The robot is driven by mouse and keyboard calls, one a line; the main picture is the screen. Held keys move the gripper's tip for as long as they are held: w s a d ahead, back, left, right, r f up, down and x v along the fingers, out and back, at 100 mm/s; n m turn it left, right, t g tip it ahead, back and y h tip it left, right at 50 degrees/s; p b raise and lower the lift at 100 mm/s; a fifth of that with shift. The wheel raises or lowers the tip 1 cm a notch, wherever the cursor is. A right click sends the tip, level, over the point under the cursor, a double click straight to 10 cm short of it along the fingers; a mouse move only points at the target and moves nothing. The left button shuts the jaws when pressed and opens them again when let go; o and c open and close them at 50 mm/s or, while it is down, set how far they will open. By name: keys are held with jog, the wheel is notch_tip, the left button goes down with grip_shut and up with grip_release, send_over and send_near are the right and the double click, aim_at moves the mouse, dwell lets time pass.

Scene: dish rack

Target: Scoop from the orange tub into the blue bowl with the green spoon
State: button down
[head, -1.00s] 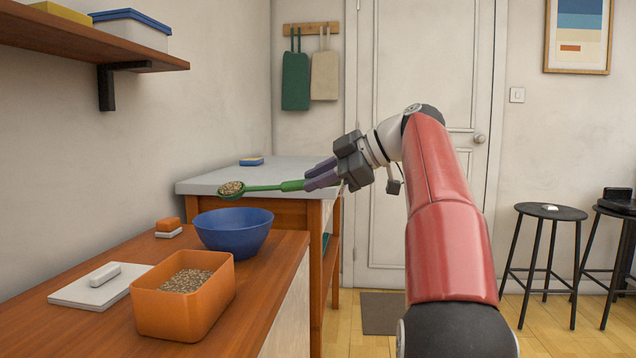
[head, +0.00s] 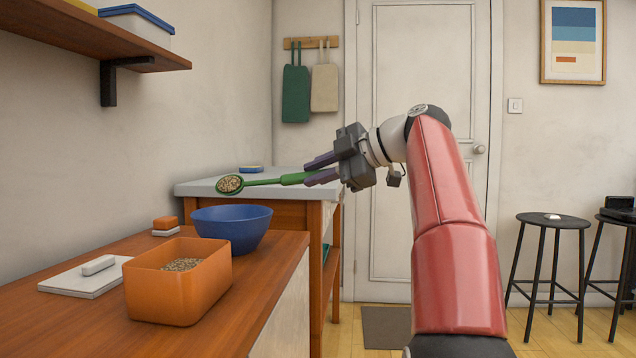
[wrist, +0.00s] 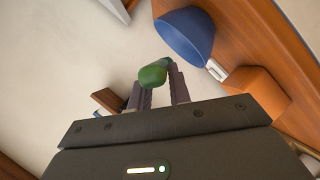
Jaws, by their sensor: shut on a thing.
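My gripper (head: 320,170) is shut on the green spoon (head: 262,182) by its handle. In the head view the spoon points left, its bowl heaped with brown grains, above the blue bowl (head: 232,229) and apart from it. The spoon's bowl looks tipped somewhat toward the camera. The blue bowl stands on the wooden counter; its inside is mostly hidden. The orange tub (head: 178,290) stands nearer on the counter, with grains inside. In the wrist view the green handle end (wrist: 152,76) shows between the fingers, with the blue bowl (wrist: 184,36) beyond.
A white board with a handle (head: 80,279) lies left of the tub. An orange and white block (head: 166,225) sits left of the bowl. A grey-topped table (head: 200,187) stands behind. A wooden shelf (head: 150,64) juts out at upper left. Stools stand at right.

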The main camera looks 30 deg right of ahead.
jog(key=shift+n, duration=0.3)
jog(key=shift+f+b, duration=0.1)
jog(key=shift+b, duration=0.2)
jog(key=shift+f+n+t+b, duration=0.3)
jog(key=shift+n+b, duration=0.1)
jog(key=shift+b, duration=0.35)
jog(key=shift+s+r+n+t, duration=0.1)
jog(key=shift+r+n+t, duration=0.2)
jog(key=shift+n, duration=0.5)
jog(key=shift+p, duration=0.4)
